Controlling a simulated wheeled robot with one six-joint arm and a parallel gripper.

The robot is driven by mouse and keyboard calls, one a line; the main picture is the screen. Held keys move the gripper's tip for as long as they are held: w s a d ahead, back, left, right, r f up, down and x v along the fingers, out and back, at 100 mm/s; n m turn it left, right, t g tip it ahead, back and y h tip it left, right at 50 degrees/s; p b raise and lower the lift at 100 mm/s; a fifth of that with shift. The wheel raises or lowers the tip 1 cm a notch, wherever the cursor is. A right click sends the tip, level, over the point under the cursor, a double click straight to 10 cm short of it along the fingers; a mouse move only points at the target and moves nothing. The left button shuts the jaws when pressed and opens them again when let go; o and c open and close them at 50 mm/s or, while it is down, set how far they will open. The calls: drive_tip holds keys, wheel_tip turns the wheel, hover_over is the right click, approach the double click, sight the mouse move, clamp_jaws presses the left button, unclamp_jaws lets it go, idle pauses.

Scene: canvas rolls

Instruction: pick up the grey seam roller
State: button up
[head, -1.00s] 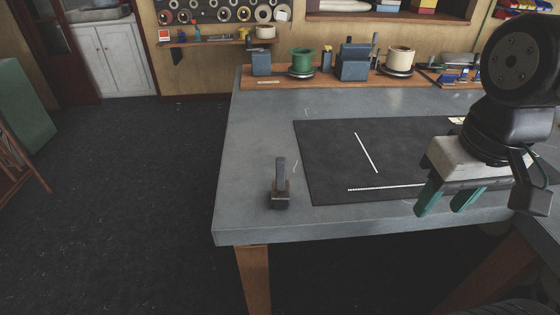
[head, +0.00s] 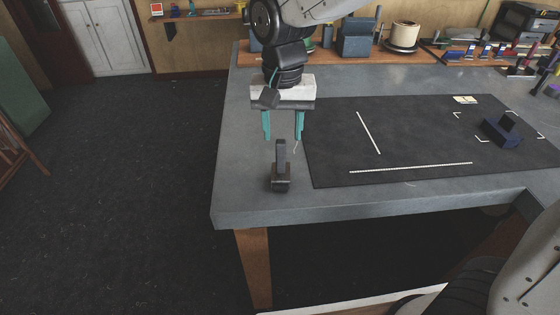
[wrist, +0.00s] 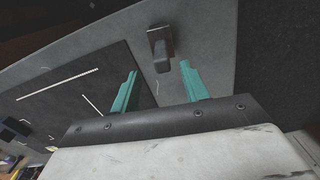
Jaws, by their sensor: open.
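The grey seam roller (head: 281,168) stands near the front left corner of the grey table, left of the dark mat. Its handle points up from a wider dark base. My gripper (head: 283,138) is above and behind it, pointing down. The two teal fingers are apart with nothing between them. In the wrist view the seam roller (wrist: 161,46) lies beyond the fingertips, between the lines of the open fingers of my gripper (wrist: 158,68). It is not touched.
The dark cutting mat (head: 400,140) with white lines lies right of the roller. A dark blue block-like tool (head: 503,130) sits on the mat's right part. A wooden shelf with a spool (head: 404,35) runs along the back. The table's left and front edges are close to the roller.

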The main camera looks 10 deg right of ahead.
sight(281, 153)
wheel_tip(281, 153, down, 7)
drive_tip(key=shift+a+f, duration=0.1)
drive_tip(key=shift+a, duration=0.05)
clamp_jaws()
